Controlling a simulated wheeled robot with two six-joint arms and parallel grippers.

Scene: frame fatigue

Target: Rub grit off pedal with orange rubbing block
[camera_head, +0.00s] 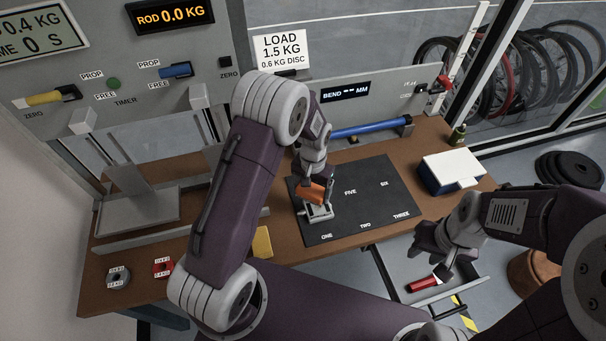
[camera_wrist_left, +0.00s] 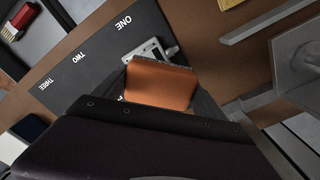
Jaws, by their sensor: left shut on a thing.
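My left gripper (camera_head: 311,188) is shut on the orange rubbing block (camera_head: 314,194), which also fills the middle of the left wrist view (camera_wrist_left: 160,83). The block is directly over the pedal (camera_head: 319,213), a grey metal piece on the black mat near the label ONE. The pedal's edge shows past the block in the left wrist view (camera_wrist_left: 146,50). The block hides much of the pedal, and I cannot tell whether they touch or whether grit is there. My right gripper (camera_head: 437,262) hangs over the drawer at lower right; its fingers' spacing is unclear.
The black mat (camera_head: 375,185) lies on the brown bench. A blue box with white lid (camera_head: 452,168) stands right of it. A red-handled item (camera_head: 423,284) lies in the open drawer (camera_head: 465,287). Metal test rigs and a blue bar (camera_head: 365,129) stand behind. Labelled discs (camera_head: 119,277) sit at left.

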